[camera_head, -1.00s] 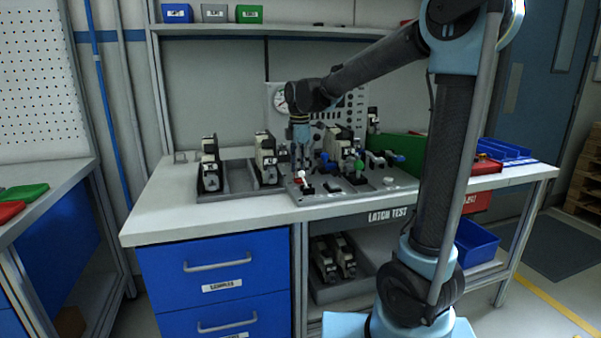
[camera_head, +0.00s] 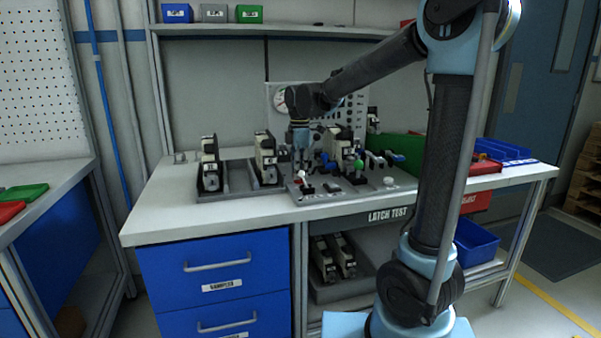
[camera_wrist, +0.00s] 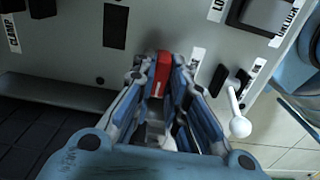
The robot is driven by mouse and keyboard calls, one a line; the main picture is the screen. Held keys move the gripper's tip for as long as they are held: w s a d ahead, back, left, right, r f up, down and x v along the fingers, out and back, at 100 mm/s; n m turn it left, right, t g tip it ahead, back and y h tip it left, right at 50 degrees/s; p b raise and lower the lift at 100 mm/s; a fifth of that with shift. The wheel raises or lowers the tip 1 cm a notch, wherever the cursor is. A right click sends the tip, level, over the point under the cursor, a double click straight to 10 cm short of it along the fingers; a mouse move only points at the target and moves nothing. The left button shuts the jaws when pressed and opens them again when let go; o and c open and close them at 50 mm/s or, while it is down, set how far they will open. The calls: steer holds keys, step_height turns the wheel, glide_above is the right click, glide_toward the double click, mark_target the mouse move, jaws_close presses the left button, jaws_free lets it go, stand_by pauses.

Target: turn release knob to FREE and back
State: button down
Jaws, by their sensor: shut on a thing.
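The release knob (camera_wrist: 162,72) is a red block with a white mark on its face, in the wrist view on a light grey panel. My gripper (camera_wrist: 163,84) is shut on it, one finger on each side. In the head view my gripper (camera_head: 301,163) points down over the left part of the test fixture (camera_head: 330,194) on the bench. I cannot read FREE in either view, so the knob's setting cannot be told.
A lever with a white ball end (camera_wrist: 239,127) stands close right of my gripper in the wrist view. A dark tray (camera_head: 238,190) with latch units lies left of the fixture. The bench front left (camera_head: 180,222) is clear.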

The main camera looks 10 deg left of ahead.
steer(key=shift+w, duration=0.1)
steer(key=m, duration=0.5)
steer(key=shift+w+a+r+m, duration=0.1)
steer(key=shift+m, duration=0.3)
steer(key=m, duration=0.5)
steer(key=shift+m, duration=0.7)
steer(key=c, duration=1.6)
jaws_free()
